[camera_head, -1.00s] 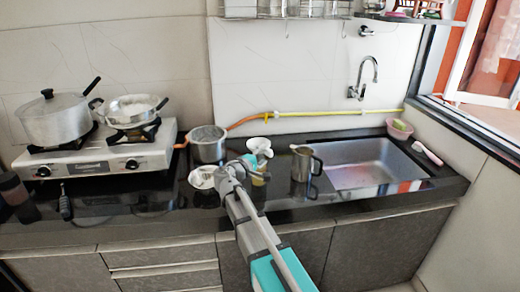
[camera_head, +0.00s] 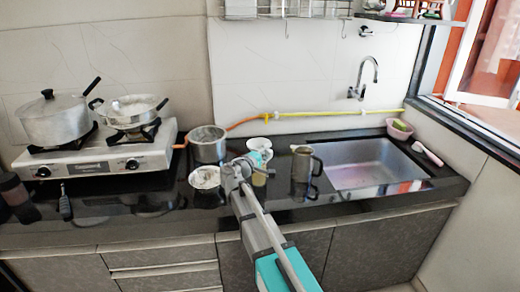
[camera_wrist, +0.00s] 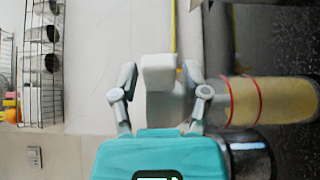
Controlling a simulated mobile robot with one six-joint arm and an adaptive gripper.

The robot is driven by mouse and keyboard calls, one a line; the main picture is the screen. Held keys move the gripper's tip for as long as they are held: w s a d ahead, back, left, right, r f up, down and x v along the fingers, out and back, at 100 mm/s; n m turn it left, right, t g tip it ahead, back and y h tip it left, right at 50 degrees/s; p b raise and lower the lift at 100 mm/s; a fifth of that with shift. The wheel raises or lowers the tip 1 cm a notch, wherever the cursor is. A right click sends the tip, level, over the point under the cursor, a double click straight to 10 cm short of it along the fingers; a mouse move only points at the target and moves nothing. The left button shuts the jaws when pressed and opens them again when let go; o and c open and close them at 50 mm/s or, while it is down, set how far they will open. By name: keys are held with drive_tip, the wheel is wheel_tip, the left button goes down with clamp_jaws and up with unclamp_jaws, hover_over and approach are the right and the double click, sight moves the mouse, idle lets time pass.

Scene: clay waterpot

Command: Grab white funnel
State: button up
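The white funnel (camera_head: 259,144) is on the dark counter side, between the steel pot and the metal jug. My gripper (camera_head: 256,157) is right in front of it and hides its lower part. In the wrist view the white funnel (camera_wrist: 160,75) shows as a pale blocky shape between the two fingers of my gripper (camera_wrist: 158,80). The fingers are spread on either side of it. A gap shows on the left, while the right finger is close to it; contact cannot be told.
A tan cylinder with red bands (camera_wrist: 270,100) lies close beside the right finger. A metal jug (camera_head: 304,165) and the sink (camera_head: 370,165) are to the right. A steel pot (camera_head: 208,145) and a shiny dish (camera_head: 205,177) are to the left. The stove (camera_head: 100,155) is farther left.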

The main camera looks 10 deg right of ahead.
clamp_jaws()
drive_tip(key=shift+r, duration=0.15)
wheel_tip(320, 180, up, 10)
drive_tip(key=p, duration=1)
idle(0.7)
